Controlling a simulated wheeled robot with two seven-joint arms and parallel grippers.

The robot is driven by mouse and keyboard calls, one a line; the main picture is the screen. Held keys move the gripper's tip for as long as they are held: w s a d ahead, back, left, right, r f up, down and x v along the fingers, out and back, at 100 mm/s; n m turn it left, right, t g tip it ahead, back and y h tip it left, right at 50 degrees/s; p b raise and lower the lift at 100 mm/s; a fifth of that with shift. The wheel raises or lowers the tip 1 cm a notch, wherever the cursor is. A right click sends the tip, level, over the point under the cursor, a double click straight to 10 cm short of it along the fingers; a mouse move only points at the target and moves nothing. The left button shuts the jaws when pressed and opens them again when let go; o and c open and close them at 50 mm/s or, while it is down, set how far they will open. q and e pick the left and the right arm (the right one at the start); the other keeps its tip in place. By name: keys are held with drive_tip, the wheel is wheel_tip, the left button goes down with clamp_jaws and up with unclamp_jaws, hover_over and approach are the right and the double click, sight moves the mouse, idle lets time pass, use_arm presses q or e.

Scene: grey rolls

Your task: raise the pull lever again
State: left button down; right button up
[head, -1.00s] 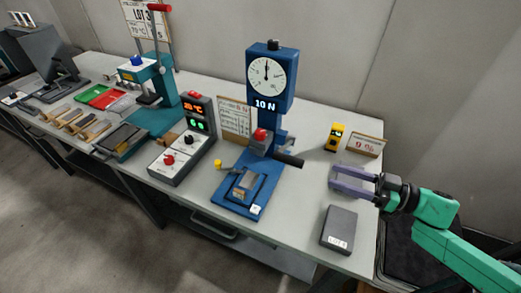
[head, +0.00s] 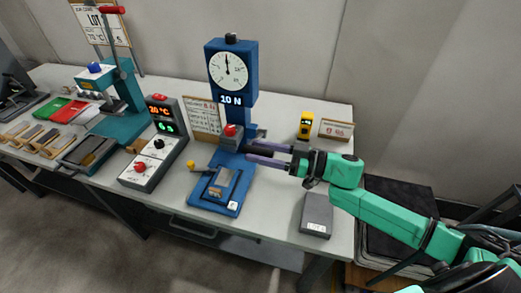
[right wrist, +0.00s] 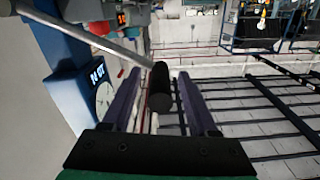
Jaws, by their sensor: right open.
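The blue tester (head: 231,75) stands mid-table with a round dial and a "10 N" display. Its pull lever is a metal rod (right wrist: 95,38) ending in a black grip (right wrist: 160,92), seen in the right wrist view. In the head view the grip is mostly hidden by my fingers. My right gripper (head: 250,152) is open at the right side of the tester, its two purple fingers on either side of the black grip. The right wrist view also shows the gripper (right wrist: 158,80) around the grip, with gaps beside it. My left gripper is not in view.
A control box (head: 155,150) with red and green readouts stands left of the tester. A teal press (head: 122,103) is further left. A dark grey block (head: 316,213), a yellow device (head: 305,125) and a small sign (head: 336,130) lie around my right arm.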

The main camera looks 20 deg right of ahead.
clamp_jaws()
idle(1.4)
